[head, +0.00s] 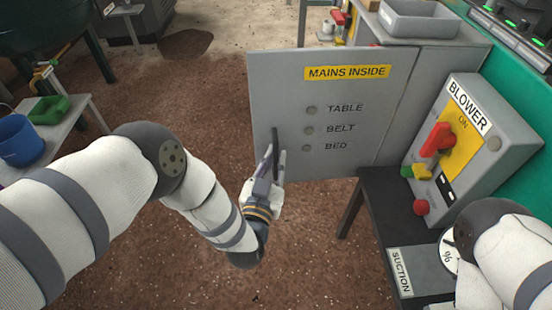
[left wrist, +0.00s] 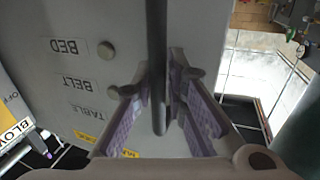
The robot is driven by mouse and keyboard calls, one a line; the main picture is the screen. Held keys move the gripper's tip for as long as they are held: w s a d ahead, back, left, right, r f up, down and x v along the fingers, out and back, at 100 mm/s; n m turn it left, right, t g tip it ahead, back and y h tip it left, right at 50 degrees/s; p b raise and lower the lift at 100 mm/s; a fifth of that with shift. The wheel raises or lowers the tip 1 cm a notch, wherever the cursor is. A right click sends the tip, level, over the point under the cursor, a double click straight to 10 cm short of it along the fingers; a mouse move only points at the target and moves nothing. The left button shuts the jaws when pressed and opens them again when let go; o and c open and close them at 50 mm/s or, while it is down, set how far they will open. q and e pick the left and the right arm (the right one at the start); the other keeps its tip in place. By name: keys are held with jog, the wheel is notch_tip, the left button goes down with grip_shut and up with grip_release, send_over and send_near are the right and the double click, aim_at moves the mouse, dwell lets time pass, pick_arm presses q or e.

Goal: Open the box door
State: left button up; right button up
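The grey box door (head: 290,95) carries a yellow MAINS INSIDE label and the words TABLE, BELT and BED beside round knobs. It reaches left well past the box body (head: 440,55), so it appears swung out; the box's inside is hidden. A dark upright handle (head: 275,142) is near the door's left edge. My left gripper (head: 270,165) is at this handle. In the left wrist view, the handle (left wrist: 157,50) runs between the two fingers (left wrist: 160,95), whose tips close in on both sides of it. My right gripper is out of view.
A BLOWER control box (head: 470,140) with a red switch stands to the right, above a dark table (head: 385,205) with a SUCTION label. A grey tray (head: 420,18) sits on the box. A blue bucket (head: 20,140) is at far left. Brown floor lies clear left of the door.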

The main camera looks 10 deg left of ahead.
pick_arm(q)
jog(key=shift+o, duration=1.3)
jog(key=s+a, duration=0.1)
jog(key=s, duration=1.1)
jog(key=shift+a, duration=0.35)
